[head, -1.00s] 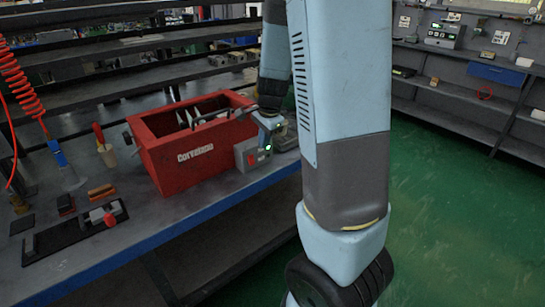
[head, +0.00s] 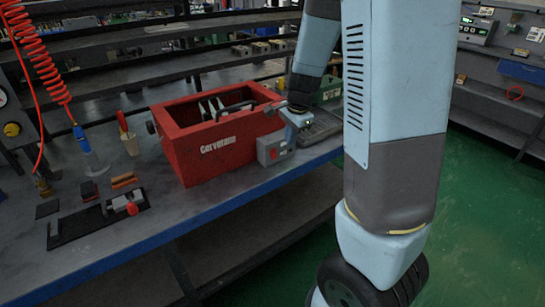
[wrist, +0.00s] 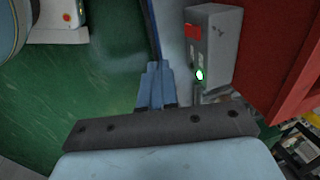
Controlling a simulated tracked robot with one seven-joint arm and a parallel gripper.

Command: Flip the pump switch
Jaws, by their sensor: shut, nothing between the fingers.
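The pump switch box (head: 268,152) is a small grey box at the bench's front edge, right of the red crate. In the wrist view it (wrist: 219,45) shows a red part (wrist: 193,31) and a lit green light (wrist: 199,74). I cannot tell the switch's position. My gripper (wrist: 155,83) is shut and empty, its blue fingers beside the box on its left in the wrist view, apart from it in the picture. In the head view my gripper (head: 297,117) hangs by the box's upper right, partly overlapping it; contact cannot be told.
A red crate (head: 208,152) with a dark handle stands close left of the box. A green box (head: 328,90) is behind my gripper. A clamp with a red knob (head: 125,204) and a red coiled hose (head: 35,50) are at left. Green floor (head: 480,210) is clear.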

